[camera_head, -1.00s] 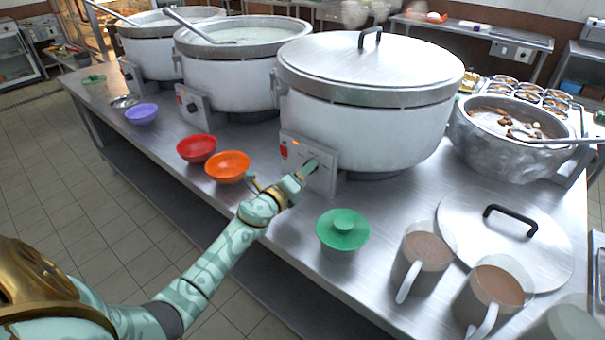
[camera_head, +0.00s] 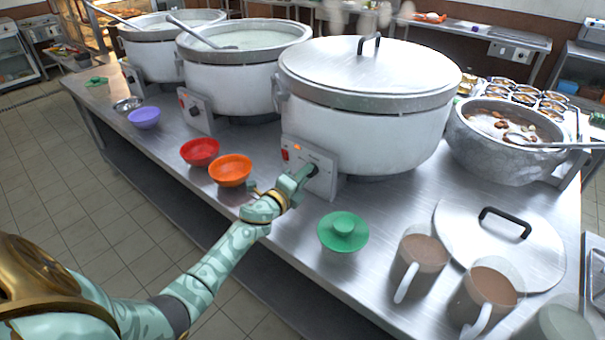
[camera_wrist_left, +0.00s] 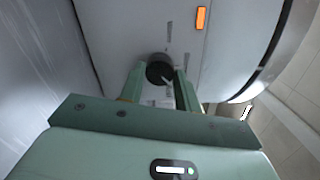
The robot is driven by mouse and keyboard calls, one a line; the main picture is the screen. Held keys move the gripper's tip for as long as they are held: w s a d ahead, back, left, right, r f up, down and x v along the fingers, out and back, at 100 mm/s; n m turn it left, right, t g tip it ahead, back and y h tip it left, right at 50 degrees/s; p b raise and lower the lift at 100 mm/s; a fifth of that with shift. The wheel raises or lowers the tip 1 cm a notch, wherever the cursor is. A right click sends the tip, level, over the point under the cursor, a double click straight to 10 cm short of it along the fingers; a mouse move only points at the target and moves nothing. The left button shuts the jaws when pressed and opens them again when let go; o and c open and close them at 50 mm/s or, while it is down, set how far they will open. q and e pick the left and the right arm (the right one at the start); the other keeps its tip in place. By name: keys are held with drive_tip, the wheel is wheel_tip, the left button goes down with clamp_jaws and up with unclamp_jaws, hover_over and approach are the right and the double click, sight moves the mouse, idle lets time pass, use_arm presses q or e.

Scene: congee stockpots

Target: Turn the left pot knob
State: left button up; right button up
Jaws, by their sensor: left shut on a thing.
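Three white pots with steel rims stand in a row along the counter. The nearest large pot (camera_head: 365,132) has a steel lid with a black handle. Its control panel (camera_head: 322,184) carries a red-orange light and a dark knob (camera_wrist_left: 160,68). My left gripper (camera_head: 301,175) reaches that panel from the front. In the left wrist view my left gripper (camera_wrist_left: 161,76) has its two fingers on either side of the knob, shut on it. The knob is mostly hidden by the fingers in the head view. My right gripper is not in view.
A red bowl (camera_head: 200,152), an orange bowl (camera_head: 230,170) and a purple bowl (camera_head: 144,118) sit along the front edge.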

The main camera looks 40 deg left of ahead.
use_arm(q)
drive_tip(key=n+h+p, duration=0.1)
drive_tip(key=n+p, duration=0.3)
drive_tip(key=n, duration=0.4)
drive_tip(key=shift+n+p, duration=0.3)
drive_tip(key=shift+n, duration=0.1)
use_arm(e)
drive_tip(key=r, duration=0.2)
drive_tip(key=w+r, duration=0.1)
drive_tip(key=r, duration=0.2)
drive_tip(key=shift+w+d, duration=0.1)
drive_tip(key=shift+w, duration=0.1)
use_arm(q)
drive_tip(key=shift+f, duration=0.1)
drive_tip(key=o, duration=1)
drive_tip(key=shift+c, duration=0.2)
drive_tip(key=s+a+r+p, duration=0.1)
drive_tip(key=s+p, duration=0.3)
drive_tip(key=s, duration=1.2)
drive_tip(key=shift+s+r, duration=0.15)
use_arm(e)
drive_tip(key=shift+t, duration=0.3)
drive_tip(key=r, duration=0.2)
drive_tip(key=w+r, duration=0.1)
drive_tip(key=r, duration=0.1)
